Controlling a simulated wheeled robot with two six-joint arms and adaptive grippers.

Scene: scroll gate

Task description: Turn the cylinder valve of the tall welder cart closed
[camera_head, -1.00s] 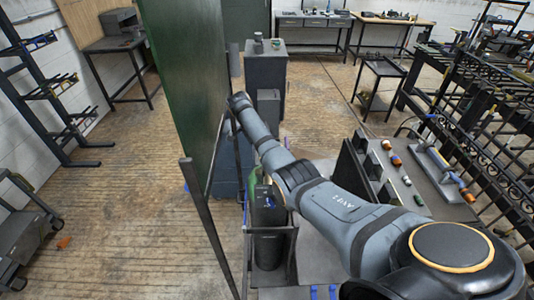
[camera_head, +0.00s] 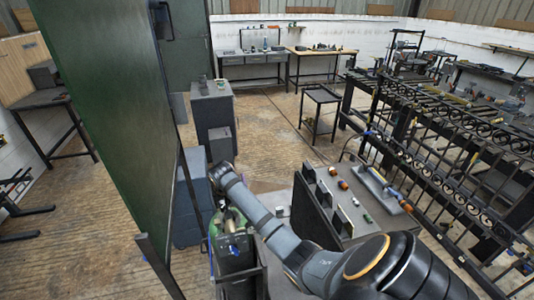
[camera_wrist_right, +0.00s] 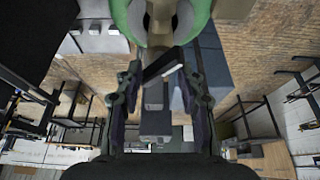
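A cylinder with a green shoulder (camera_head: 229,219) stands in the dark cart (camera_head: 236,265) at the lower middle of the head view. The right arm reaches in from the lower right and bends just beyond the cylinder; its gripper cannot be made out there. In the right wrist view, the right gripper (camera_wrist_right: 160,82) is open, its two dark fingers apart. The green shoulder (camera_wrist_right: 199,18) fills the top of that view. A dark bar with a pale end (camera_wrist_right: 163,73) shows between the fingertips, perhaps part of the valve; contact cannot be told. My left gripper is not in view.
A tall green panel (camera_head: 100,100) stands close on the left, with a dark post beside it. A grey cabinet (camera_head: 212,108) stands behind the cylinder. A work table with small parts (camera_head: 345,200) and an iron gate (camera_head: 450,150) lie to the right. Floor beyond is open.

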